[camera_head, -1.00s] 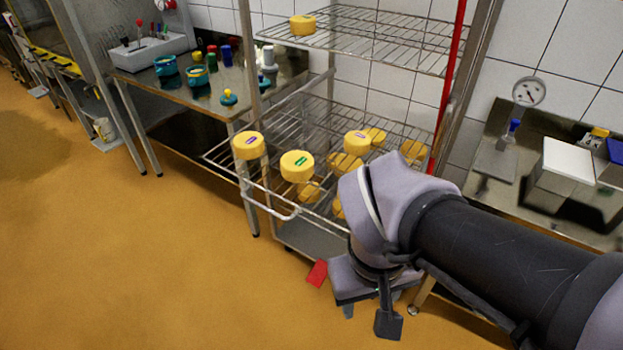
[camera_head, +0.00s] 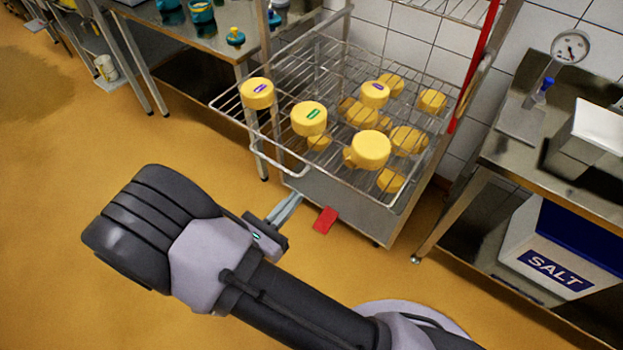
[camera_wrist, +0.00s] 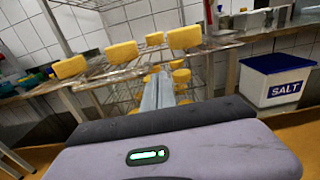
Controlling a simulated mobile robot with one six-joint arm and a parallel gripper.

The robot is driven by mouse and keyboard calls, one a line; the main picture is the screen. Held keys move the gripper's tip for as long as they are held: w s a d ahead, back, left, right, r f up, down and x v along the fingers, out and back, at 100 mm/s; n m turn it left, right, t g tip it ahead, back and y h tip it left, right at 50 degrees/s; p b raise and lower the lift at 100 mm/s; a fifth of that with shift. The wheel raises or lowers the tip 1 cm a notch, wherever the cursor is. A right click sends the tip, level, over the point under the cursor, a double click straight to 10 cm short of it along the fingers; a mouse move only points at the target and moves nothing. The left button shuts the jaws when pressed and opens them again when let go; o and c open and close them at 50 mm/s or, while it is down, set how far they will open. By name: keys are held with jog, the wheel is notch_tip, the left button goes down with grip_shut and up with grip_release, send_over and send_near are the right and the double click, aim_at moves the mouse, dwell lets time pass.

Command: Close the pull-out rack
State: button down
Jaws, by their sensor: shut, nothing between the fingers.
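The pull-out rack (camera_head: 283,172) is a wire shelf standing out from the tall metal frame, with a pale bar along its front. Yellow cheese rounds sit on it, such as one with a green label (camera_head: 309,117), one with a purple label (camera_head: 257,92) and a plain one (camera_head: 370,149). My gripper (camera_head: 293,200) is low in front of the rack, its slim fingers together and empty, pointing towards the rack's front. In the wrist view the shut fingers (camera_wrist: 158,90) point at the wire shelves and yellow cheeses (camera_wrist: 184,38). Whether the fingertips touch the rack is unclear.
A red object (camera_head: 325,220) lies at the foot of the frame. A steel table (camera_head: 225,45) stands left of the rack. A white and blue salt bin (camera_head: 556,262) is under the right-hand bench (camera_head: 545,165).

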jog(key=b+x, duration=0.2)
jog(key=x, duration=0.5)
jog(key=shift+w+d, duration=0.25)
